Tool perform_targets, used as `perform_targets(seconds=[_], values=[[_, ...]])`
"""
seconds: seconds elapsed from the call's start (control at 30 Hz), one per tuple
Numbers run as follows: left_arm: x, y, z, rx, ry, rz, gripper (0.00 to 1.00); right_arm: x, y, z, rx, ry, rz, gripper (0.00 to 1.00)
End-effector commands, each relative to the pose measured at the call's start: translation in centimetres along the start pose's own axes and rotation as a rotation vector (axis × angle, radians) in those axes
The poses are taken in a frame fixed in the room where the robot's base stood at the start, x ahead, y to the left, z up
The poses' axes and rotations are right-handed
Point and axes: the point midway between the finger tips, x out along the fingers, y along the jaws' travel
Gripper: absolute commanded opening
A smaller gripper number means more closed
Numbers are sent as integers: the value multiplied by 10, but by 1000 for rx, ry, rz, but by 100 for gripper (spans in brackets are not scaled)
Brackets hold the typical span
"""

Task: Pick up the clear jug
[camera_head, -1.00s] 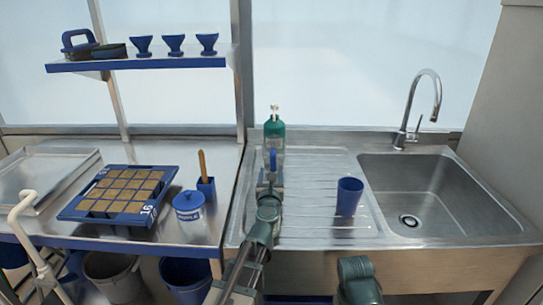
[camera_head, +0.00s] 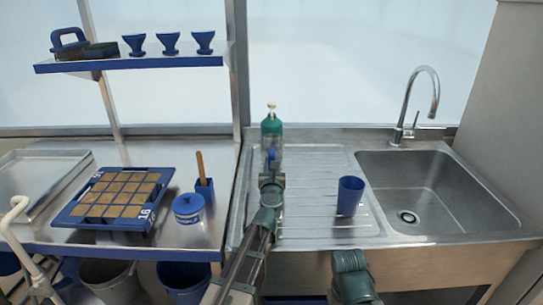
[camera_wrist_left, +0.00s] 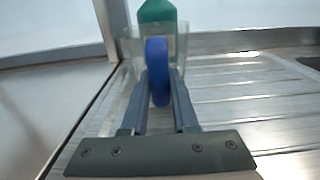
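The clear jug (camera_wrist_left: 132,65) stands near the back left of the steel draining board, and its blue handle (camera_wrist_left: 157,70) faces me. The handle also shows in the head view (camera_head: 271,158), in front of the green bottle. My left gripper (camera_wrist_left: 160,84) has its two fingers close on either side of the handle and looks shut on it. The jug's clear body is hard to make out, and its base is hidden by the handle and fingers. My right arm (camera_head: 352,278) shows only in part at the bottom of the head view, with its fingers out of sight.
A green bottle (camera_head: 272,130) stands right behind the jug. A blue cup (camera_head: 349,196) stands to the right on the draining board, before the sink (camera_head: 435,200). A blue lidded pot (camera_head: 188,207) and seed tray (camera_head: 150,232) are on the left bench.

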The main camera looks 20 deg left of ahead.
Motion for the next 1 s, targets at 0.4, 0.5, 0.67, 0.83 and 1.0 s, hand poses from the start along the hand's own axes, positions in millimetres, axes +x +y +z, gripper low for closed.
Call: perform_targets(seconds=[0.4, 0.5, 0.67, 0.83, 1.0], values=[[0, 0, 0, 0, 0, 0, 0, 0, 0, 0, 0, 0, 0, 50], [0, 0, 0, 0, 0, 0, 0, 0, 0, 0, 0, 0, 0, 50], [0, 0, 0, 0, 0, 0, 0, 0, 0, 0, 0, 0, 0, 50], [0, 0, 0, 0, 0, 0, 0, 0, 0, 0, 0, 0, 0, 50], [0, 0, 0, 0, 0, 0, 0, 0, 0, 0, 0, 0, 0, 50]])
